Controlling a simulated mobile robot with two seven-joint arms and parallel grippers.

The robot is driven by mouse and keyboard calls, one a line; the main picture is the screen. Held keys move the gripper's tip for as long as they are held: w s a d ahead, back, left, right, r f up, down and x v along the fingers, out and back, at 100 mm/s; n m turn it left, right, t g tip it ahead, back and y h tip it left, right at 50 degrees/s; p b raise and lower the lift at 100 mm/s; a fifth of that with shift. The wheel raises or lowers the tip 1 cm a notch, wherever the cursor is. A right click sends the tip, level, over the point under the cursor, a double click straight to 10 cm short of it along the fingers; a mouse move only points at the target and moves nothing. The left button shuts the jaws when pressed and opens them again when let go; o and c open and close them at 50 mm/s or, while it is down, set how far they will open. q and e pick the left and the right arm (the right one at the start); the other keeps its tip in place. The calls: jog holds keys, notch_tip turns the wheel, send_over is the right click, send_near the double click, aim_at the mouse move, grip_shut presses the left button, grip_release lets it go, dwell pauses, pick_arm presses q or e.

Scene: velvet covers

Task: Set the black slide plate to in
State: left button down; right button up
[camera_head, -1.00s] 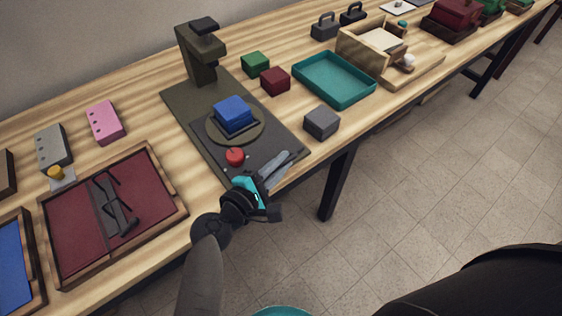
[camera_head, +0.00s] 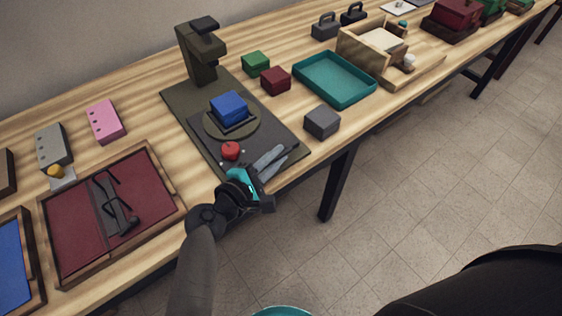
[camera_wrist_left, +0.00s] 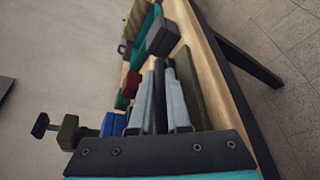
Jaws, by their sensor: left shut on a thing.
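The black slide plate (camera_head: 270,132) lies flat on an olive base (camera_head: 178,97) in front of an upright post with an overhanging head (camera_head: 203,40). It carries a round disc (camera_head: 250,131) with a blue block (camera_head: 229,106) on it, and a red knob (camera_head: 231,151) near its front. My left gripper (camera_head: 282,155) is at the plate's front edge, its fingers shut on a dark bar there. In the left wrist view a dark strip (camera_wrist_left: 159,90) shows between the fingers (camera_wrist_left: 168,85). The grip point is partly hidden by the fingers. My right gripper is not in view.
A grey block (camera_head: 322,122) stands close right of the plate, near the table's front edge. Red (camera_head: 276,80) and green (camera_head: 255,63) blocks and a teal tray (camera_head: 335,82) lie behind it. A framed maroon tray (camera_head: 70,225) lies to the left.

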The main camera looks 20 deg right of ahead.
aim_at(254, 141)
pick_arm(q)
jog(key=w+a, duration=0.1)
jog(key=w, duration=0.1)
jog(key=w+a+b, duration=0.1)
jog(key=w, duration=0.2)
jog(key=w+a+b, duration=0.1)
jog(key=w, duration=0.1)
jog(key=shift+w+f, duration=0.1)
jog(key=shift+w, duration=0.55)
jog(key=shift+w+a, duration=0.1)
jog(key=c, duration=0.9)
grip_release()
jog(key=shift+s+a, duration=0.25)
jog(key=p+v, duration=0.2)
jog(key=v, duration=1.1)
jog(key=shift+s+a+r+p, duration=0.25)
jog(key=shift+p, duration=0.05)
jog(key=shift+s+a+r, duration=0.1)
jog(key=shift+s+a, duration=0.1)
jog(key=shift+a, duration=0.1)
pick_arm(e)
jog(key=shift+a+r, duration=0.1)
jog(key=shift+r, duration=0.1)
